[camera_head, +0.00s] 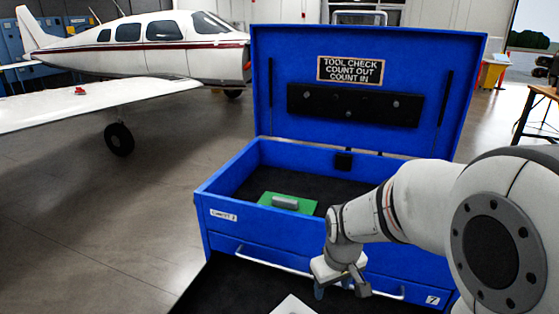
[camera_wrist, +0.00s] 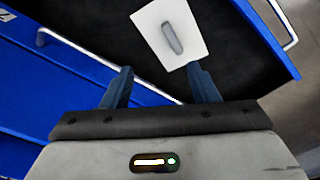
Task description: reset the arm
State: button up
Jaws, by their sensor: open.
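My gripper (camera_wrist: 160,86) is open, with its two blue fingers apart and nothing between them. In the head view my gripper (camera_head: 340,290) hangs in front of the blue tool chest, near the drawer handle. My white arm (camera_head: 420,200) comes in from the right and hides part of the chest. In the wrist view a grey object (camera_wrist: 172,38) lies on a white card (camera_wrist: 158,17) beyond the fingertips, apart from them.
The blue tool chest (camera_head: 222,220) has its lid (camera_head: 290,55) open. A grey piece (camera_head: 285,202) lies on a green pad (camera_head: 305,207) inside its top. A dark surface (camera_head: 215,290) with the white card (camera_head: 290,306) extends in front. A plane (camera_head: 180,62) stands behind left.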

jog(key=s+d+r+m+t, duration=0.1)
jog(key=s+d+r+m, duration=0.2)
jog(key=s+r, duration=0.6)
jog(key=shift+s+m, duration=0.7)
jog(key=shift+s, duration=1)
